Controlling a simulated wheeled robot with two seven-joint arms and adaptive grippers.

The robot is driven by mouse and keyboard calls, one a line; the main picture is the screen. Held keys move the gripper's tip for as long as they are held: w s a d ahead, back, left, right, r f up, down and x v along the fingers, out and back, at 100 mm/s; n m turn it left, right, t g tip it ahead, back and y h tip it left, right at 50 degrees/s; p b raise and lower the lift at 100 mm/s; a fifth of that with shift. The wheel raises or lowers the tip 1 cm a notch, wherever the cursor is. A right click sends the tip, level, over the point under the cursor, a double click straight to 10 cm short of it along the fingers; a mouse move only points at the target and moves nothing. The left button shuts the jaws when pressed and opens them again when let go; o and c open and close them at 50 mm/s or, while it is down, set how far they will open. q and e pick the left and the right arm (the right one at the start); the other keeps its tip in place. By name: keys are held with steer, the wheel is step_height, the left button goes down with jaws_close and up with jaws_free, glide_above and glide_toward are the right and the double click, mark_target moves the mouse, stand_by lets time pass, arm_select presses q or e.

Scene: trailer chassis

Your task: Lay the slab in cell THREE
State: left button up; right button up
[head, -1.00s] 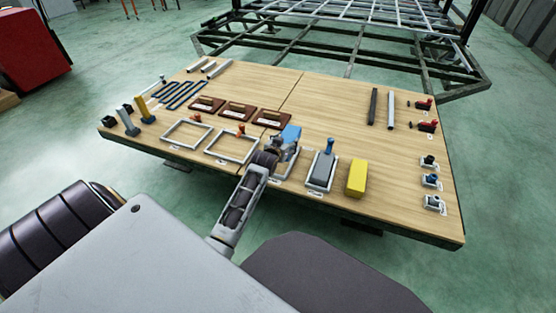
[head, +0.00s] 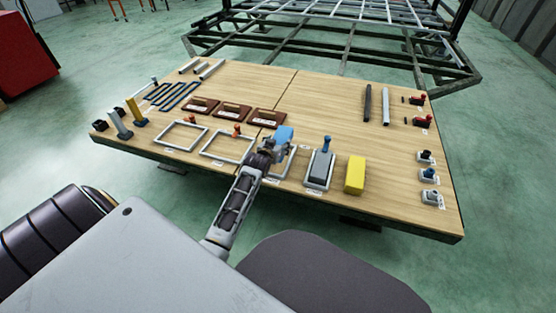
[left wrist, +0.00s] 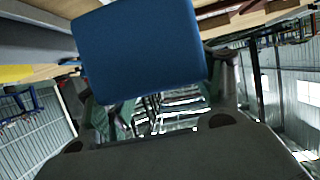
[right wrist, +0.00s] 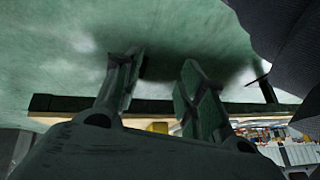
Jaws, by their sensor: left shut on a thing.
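My left gripper (head: 270,150) is shut on a blue block (head: 284,135), which I take to be the slab. The block fills the upper middle of the left wrist view (left wrist: 140,50). In the head view the gripper and block are over the third white frame from the left (head: 289,162) and partly hide it. I cannot tell whether the block touches the table there; the cell labels are too small to read. My right gripper (right wrist: 157,80) shows only in its own wrist view, with fingers apart and nothing between them.
Two empty white frames (head: 203,131) (head: 249,155) lie left, with small orange-topped pieces by them. Right are a grey slab with a blue handle (head: 319,168) in a frame and a yellow block (head: 355,175). Brown holders (head: 232,111) lie behind. The table's (head: 320,105) back middle is clear.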

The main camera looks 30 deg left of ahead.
arm_select(q)
step_height(320, 180, down, 4)
steer(key=shift+f+b, duration=0.1)
steer(key=shift+b, duration=0.75)
arm_select(e)
steer(key=shift+t, duration=0.3)
steer(key=f, duration=0.4)
steer(key=shift+a, duration=0.25)
steer(key=shift+w, duration=0.1)
arm_select(q)
step_height(320, 180, down, 2)
steer(key=shift+b, duration=0.5)
steer(key=shift+f+b, duration=0.35)
steer(key=shift+f, duration=0.55)
arm_select(e)
step_height(320, 180, down, 2)
steer(key=shift+a+f+m+y, duration=0.15)
steer(key=shift+m+y, duration=0.15)
arm_select(q)
steer(key=shift+f, duration=0.1)
steer(key=o, duration=1.1)
